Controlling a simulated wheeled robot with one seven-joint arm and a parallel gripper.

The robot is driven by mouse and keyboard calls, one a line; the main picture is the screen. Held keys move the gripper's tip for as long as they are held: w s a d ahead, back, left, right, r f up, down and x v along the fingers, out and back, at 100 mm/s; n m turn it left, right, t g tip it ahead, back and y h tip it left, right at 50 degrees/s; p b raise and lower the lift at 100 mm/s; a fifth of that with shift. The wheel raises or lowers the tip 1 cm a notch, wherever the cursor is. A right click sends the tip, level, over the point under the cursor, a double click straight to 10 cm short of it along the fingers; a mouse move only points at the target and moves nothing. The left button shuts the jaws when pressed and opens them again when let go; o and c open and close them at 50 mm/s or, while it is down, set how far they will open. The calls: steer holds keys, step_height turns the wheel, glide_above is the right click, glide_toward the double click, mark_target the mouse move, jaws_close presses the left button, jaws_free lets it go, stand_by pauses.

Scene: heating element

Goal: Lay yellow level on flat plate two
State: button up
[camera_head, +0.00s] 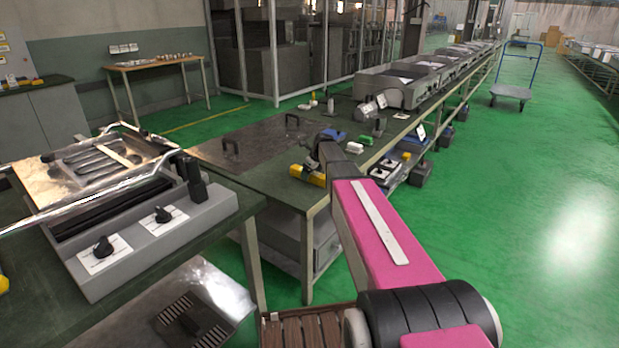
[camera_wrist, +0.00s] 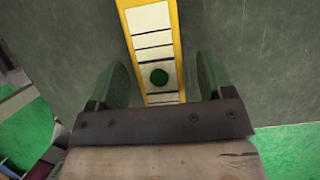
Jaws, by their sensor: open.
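The yellow level (camera_wrist: 152,40) lies on the dark green tabletop; in the wrist view it has a yellow frame, a white face with dark lines and a dark green round spot. My gripper (camera_wrist: 162,78) is open, with one finger on each side of the level and gaps between. In the head view the level (camera_head: 307,175) shows as a yellow piece at the table's near edge, partly hidden by my gripper (camera_head: 315,164). A dark flat plate (camera_head: 262,146) with two upright handles lies on the same table, left of the level. I cannot tell which plate is number two.
A grey press-like appliance (camera_head: 150,235) with two black knobs and a shiny top plate stands at the left. A blue item (camera_head: 333,135), a green block (camera_head: 366,140) and a white block (camera_head: 355,148) lie near my gripper.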

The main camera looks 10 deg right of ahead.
steer(key=shift+w+a+f, duration=0.15)
steer(key=shift+f, duration=0.4)
steer(key=c, duration=1.2)
steer(key=shift+r, duration=0.1)
